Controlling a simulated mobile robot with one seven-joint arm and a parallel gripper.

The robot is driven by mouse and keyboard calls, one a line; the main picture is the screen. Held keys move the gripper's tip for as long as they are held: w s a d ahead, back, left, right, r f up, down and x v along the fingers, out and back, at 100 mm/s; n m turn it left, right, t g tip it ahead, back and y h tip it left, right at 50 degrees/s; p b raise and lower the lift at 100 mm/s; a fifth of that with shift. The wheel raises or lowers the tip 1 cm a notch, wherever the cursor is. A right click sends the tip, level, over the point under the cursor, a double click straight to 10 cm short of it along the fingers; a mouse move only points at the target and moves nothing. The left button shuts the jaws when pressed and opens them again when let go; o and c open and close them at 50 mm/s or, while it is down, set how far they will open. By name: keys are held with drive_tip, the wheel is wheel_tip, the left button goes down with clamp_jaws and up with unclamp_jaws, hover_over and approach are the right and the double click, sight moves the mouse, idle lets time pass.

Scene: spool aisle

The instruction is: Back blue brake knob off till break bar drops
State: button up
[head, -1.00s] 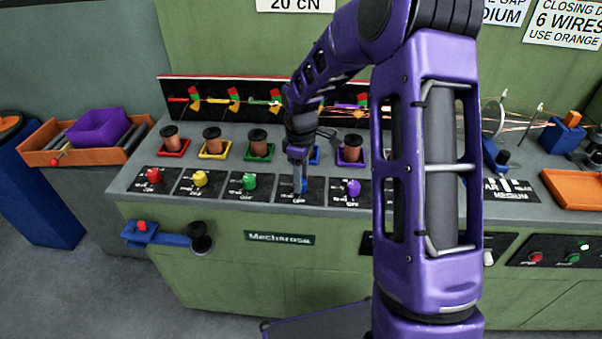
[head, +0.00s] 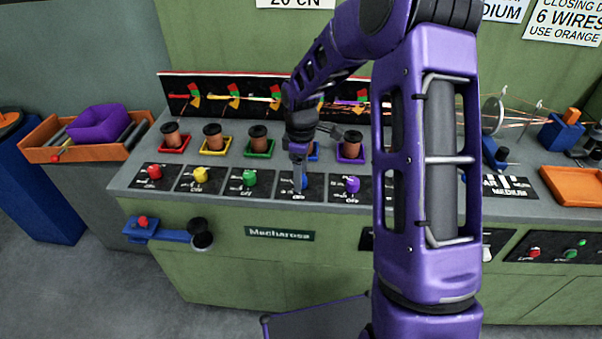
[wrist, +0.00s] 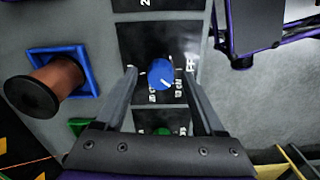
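The blue brake knob (wrist: 160,73) sits on a black dial plate in the wrist view, with a white pointer mark toward its lower right. My gripper (wrist: 160,75) is open, with one finger on each side of the knob and a visible gap on both sides. In the head view my gripper (head: 299,184) points down at the blue knob's plate and mostly hides the knob. The blue spool's break bar is hidden behind my arm in the head view, so I cannot tell its position.
Red (head: 154,172), yellow (head: 200,174), green (head: 250,178) and purple (head: 353,184) knobs share the row. Copper spools stand behind, including one in a blue tray (wrist: 88,72). A blue crank arm (head: 175,236) juts from the bench front. An orange tray (head: 575,187) lies right.

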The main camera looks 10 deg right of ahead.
wheel_tip(320, 180, up, 17)
drive_tip(key=p, duration=0.1)
drive_tip(key=shift+r+p, duration=0.2)
drive_tip(key=shift+p, duration=0.1)
idle(0.4)
